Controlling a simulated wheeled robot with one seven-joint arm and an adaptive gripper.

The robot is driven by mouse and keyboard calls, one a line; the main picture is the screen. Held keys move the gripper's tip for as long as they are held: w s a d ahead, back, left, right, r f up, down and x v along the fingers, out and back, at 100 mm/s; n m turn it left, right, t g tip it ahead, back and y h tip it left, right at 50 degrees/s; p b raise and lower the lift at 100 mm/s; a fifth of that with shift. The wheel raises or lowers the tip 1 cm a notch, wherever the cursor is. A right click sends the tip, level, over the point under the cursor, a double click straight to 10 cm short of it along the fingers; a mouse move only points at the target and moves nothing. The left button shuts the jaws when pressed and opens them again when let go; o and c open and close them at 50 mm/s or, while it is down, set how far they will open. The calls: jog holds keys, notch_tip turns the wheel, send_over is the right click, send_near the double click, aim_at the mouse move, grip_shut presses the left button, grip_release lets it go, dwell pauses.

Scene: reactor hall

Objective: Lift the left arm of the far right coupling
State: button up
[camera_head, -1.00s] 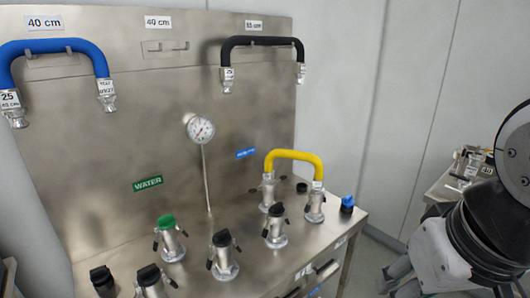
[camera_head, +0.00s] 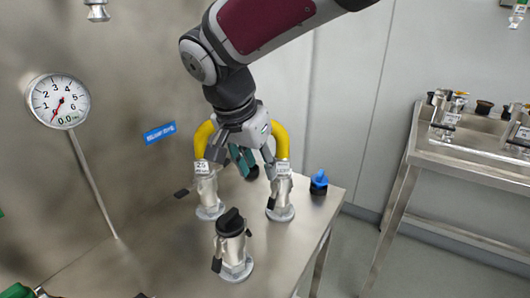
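The far right coupling (camera_head: 280,198) is a silver upright fitting on the steel bench, with the right end of the yellow hose (camera_head: 281,140) plugged into its top. A small label is on its upper part. Its left arm is not clearly visible beside my gripper. My gripper (camera_head: 246,162) points down between the two ends of the yellow hose, just left of and behind the far right coupling's top. Its teal pads show, but the gap between them is unclear. I cannot tell whether it touches the coupling.
The hose's left coupling (camera_head: 208,192) stands close on the left. A black-capped coupling (camera_head: 232,245) is in front. A blue cap (camera_head: 319,182) sits near the bench's right edge. A pressure gauge (camera_head: 58,101) stands left. Another steel table (camera_head: 470,165) is across a floor gap.

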aim_at(271, 202)
jog(key=b+x, duration=0.1)
jog(key=x, duration=0.6)
jog(key=b+x, duration=0.1)
jog(key=x, duration=0.6)
jog(key=shift+w, duration=0.25)
jog(key=shift+r, duration=0.1)
jog(key=shift+c, duration=0.6)
grip_shut()
